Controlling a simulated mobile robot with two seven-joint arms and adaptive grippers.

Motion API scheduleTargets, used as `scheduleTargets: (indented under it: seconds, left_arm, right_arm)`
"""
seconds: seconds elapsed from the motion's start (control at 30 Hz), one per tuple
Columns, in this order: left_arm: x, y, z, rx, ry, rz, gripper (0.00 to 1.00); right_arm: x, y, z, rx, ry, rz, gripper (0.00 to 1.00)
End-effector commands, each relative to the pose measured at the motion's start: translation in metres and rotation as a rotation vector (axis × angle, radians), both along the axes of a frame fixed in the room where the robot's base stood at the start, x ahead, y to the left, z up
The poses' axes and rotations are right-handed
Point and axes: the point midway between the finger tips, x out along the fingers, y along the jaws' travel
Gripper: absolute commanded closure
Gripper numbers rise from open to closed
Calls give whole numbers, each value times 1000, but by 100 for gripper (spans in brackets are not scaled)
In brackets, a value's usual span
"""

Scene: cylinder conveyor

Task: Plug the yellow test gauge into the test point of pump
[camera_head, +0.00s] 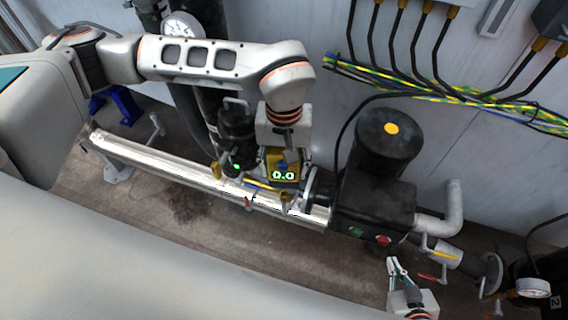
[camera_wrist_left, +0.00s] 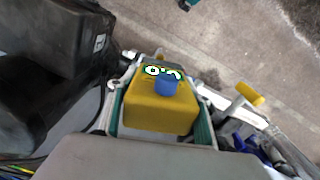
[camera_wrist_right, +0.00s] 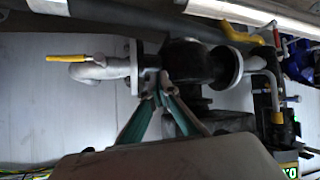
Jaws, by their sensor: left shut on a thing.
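The yellow test gauge (camera_head: 285,160) has a lit display reading 0.0 and a blue knob. My left gripper (camera_wrist_left: 160,110) is shut on it, one finger along each side. In the head view my left gripper (camera_head: 283,163) holds it just left of the pump (camera_head: 372,205), above the pale pipe. The pump is black with an upright motor (camera_head: 385,140) with a yellow cap. I cannot make out its test point, or whether the gauge touches anything below. My right gripper (camera_head: 399,269) is empty, its fingertips together, below the pump; its fingers also show in the right wrist view (camera_wrist_right: 158,88).
A long pale pipe (camera_head: 150,161) runs left of the pump, with small yellow-handled valves near the gauge. A grey elbow pipe (camera_head: 453,208) and a flange (camera_head: 491,272) stand at right. A round dial (camera_head: 533,287) is at lower right. Cables (camera_head: 450,92) line the wall.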

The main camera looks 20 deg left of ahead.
Motion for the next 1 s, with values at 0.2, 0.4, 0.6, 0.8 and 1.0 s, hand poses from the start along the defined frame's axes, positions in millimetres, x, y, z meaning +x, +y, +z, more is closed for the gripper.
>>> scheduleTargets:
  seconds: [0.2, 0.4, 0.6, 0.8, 1.0]
  left_arm:
    - [0, 0, -4, -1, -1, -2, 80]
    - [0, 0, -19, 0, -1, 0, 80]
    - [0, 0, -38, -1, 0, -1, 80]
    - [0, 0, -53, 0, 0, -1, 80]
    - [0, 0, -58, -1, 0, 0, 80]
  right_arm:
    - [2, 4, -3, 6, -10, 6, 100]
    - [4, 6, -10, 10, -19, 8, 100]
    - [2, 5, -28, 7, -10, 9, 100]
    - [-2, 4, -45, 5, 2, 9, 100]
    - [-3, 4, -50, 4, 7, 9, 100]
